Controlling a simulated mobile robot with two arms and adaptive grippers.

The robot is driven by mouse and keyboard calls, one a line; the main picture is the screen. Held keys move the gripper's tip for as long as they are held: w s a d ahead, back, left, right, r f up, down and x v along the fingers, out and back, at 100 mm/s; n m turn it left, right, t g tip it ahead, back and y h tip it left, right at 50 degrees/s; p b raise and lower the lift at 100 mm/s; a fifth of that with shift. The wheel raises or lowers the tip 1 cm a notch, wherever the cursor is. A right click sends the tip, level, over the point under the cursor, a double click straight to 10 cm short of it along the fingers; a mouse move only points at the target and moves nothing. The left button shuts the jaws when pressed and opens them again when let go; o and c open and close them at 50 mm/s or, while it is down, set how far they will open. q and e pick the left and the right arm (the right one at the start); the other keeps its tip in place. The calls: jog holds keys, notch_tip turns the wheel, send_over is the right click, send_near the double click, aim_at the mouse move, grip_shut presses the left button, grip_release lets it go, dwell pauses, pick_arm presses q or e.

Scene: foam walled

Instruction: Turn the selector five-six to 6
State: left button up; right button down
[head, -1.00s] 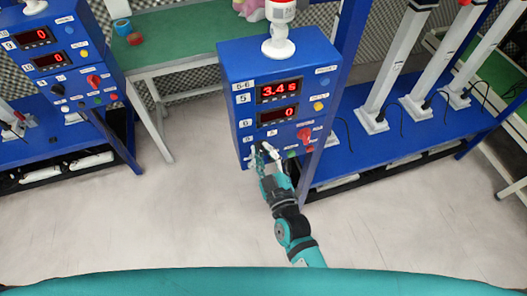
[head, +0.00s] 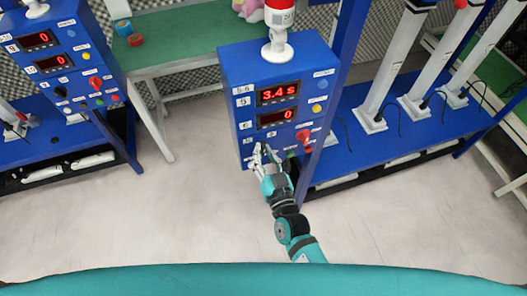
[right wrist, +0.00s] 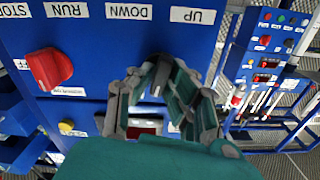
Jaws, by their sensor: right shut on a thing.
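The blue control box (head: 232,68) labelled 5-6 stands in the middle of the head view, with red displays for 5 and 6. The black selector five-six (right wrist: 159,72) is low on its face, below the DOWN and UP labels in the inverted right wrist view. My right gripper (head: 263,152) is at the lower left of the panel. In the right wrist view its fingers (right wrist: 158,88) are shut around the selector, which they partly hide. I cannot tell which number the selector points to. My left gripper is not in view.
A red rotary switch (head: 303,137) sits right of my gripper on the same panel. A beacon (head: 279,20) tops the box. A similar blue box (head: 50,45) stands at left, and a blue frame with white columns (head: 395,60) at right. The floor in front is clear.

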jog(key=shift+m, duration=1.6)
jog(key=c, duration=1.3)
grip_release()
jog(key=v, duration=1.2)
